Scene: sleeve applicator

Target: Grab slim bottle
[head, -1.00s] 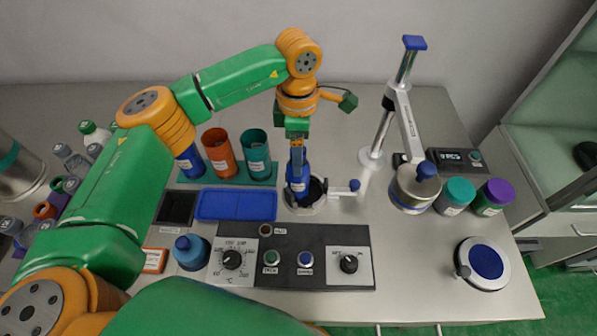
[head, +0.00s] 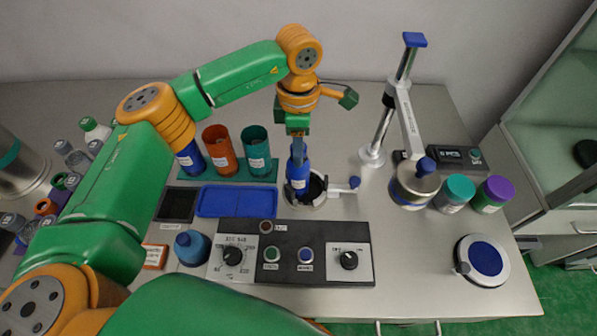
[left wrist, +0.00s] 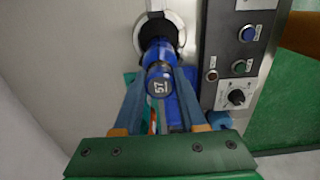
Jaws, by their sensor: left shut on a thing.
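The slim bottle (head: 298,181) is blue with a pale label and stands upright at the middle of the bench. My left gripper (head: 299,158) points down and is shut on its upper part. The bottle's lower end is over or just inside the dark opening of a round holder (head: 318,190); which of the two I cannot tell. In the left wrist view the bottle's marked cap (left wrist: 160,86) shows between the two fingers of my left gripper (left wrist: 160,105), with the holder ring (left wrist: 176,22) beyond it. My right gripper is not in view.
A teal rack (head: 228,178) with blue, orange and teal sleeves stands left of the bottle. A blue tray (head: 236,202) and a control panel (head: 320,236) lie in front. A press stand (head: 383,130) and capped jars (head: 455,193) are to the right. Several bottles crowd the left side.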

